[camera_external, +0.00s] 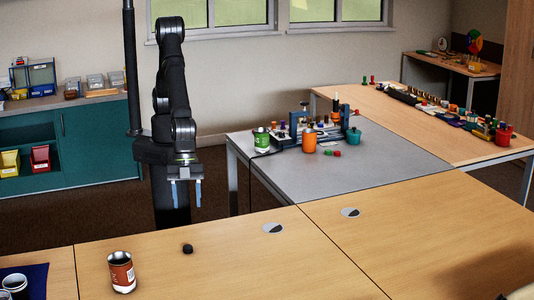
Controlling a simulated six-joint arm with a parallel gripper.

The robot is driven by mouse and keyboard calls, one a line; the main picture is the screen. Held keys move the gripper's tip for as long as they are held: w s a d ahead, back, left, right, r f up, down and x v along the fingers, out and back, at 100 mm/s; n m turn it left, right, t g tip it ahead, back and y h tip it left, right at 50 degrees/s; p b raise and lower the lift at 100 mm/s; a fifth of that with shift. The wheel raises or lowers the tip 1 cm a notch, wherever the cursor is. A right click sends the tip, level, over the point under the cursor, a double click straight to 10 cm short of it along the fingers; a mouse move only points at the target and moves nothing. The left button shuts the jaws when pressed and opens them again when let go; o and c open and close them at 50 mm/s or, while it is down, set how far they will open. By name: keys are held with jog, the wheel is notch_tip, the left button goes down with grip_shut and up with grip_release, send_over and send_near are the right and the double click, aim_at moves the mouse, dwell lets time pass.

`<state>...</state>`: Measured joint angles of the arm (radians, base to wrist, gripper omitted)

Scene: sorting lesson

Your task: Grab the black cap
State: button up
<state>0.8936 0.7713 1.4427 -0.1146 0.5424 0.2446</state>
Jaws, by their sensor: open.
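A small black cap (187,248) lies on the wooden table in front of me. My gripper (185,194) points down with its two blue-grey fingers apart, open and empty. In the picture it is above the cap and appears well apart from it. The exact distance between them cannot be told from this one view.
A red-labelled can (122,272) stands left of the cap. Dark cups (15,283) are on a dark blue mat at the lower left corner. Two round table inserts (273,228) lie to the right. The wood around the cap is clear. A grey table (390,165) behind holds a green can (261,140), an orange cup (309,141) and a rack.

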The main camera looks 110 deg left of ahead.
send_near(188, 247)
jog(key=shift+w+d+f, duration=0.25)
jog(key=shift+w+f, duration=0.1)
jog(key=shift+f, duration=0.2)
jog(key=shift+w+d+f, duration=0.25)
jog(key=shift+w+f, duration=0.1)
jog(key=shift+f, duration=0.25)
jog(key=shift+s+x, duration=0.2)
jog(key=shift+x, duration=0.7)
jog(key=shift+s+x, duration=0.15)
jog(key=shift+x, duration=0.75)
jog(key=shift+s+x, duration=0.2)
jog(key=shift+x, duration=0.7)
jog(key=shift+f, duration=0.1)
jog(key=c, duration=1.1)
